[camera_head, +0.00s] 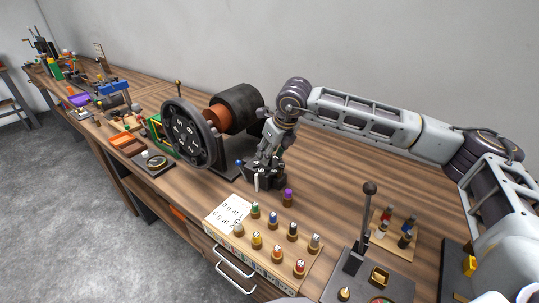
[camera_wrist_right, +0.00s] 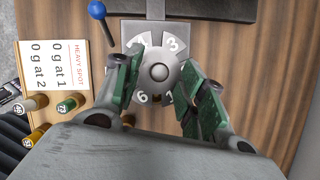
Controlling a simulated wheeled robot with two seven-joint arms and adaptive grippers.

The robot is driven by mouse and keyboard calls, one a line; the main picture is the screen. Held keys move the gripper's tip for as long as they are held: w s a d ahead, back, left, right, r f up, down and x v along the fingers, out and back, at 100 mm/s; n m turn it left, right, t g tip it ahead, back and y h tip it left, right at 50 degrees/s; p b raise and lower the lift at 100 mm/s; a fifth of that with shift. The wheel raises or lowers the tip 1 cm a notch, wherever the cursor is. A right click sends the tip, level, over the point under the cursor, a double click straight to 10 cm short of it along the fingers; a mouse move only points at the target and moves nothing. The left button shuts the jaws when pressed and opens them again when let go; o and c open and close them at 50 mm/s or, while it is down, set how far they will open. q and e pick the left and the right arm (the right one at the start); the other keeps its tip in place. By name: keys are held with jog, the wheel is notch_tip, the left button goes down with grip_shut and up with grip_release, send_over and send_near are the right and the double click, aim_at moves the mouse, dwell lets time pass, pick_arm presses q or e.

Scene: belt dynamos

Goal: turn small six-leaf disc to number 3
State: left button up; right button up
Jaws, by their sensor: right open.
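The small six-leaf disc (camera_wrist_right: 159,73) lies in the right wrist view, with a round grey hub and pale numbered leaves. A leaf marked 3 (camera_wrist_right: 174,44) is at its upper right, and one marked 6 (camera_wrist_right: 142,97) at its lower left. Other leaves are partly covered by my fingers. My right gripper (camera_wrist_right: 162,66) is open, with one green-padded finger on each side of the disc. Whether the pads touch it I cannot tell. In the head view my right gripper (camera_head: 264,174) is over the black base and hides the disc. My left gripper is out of view.
A large black spoked wheel (camera_head: 188,134) and dark drum (camera_head: 237,107) stand left of my right gripper. A blue-knobbed lever (camera_wrist_right: 97,10) is close beside the disc. A wooden peg board (camera_head: 237,246) with a paper card sits in front. Bench space behind the peg board is mostly clear.

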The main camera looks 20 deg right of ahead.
jog(key=shift+x, duration=0.8)
jog(key=shift+c, duration=0.5)
grip_shut()
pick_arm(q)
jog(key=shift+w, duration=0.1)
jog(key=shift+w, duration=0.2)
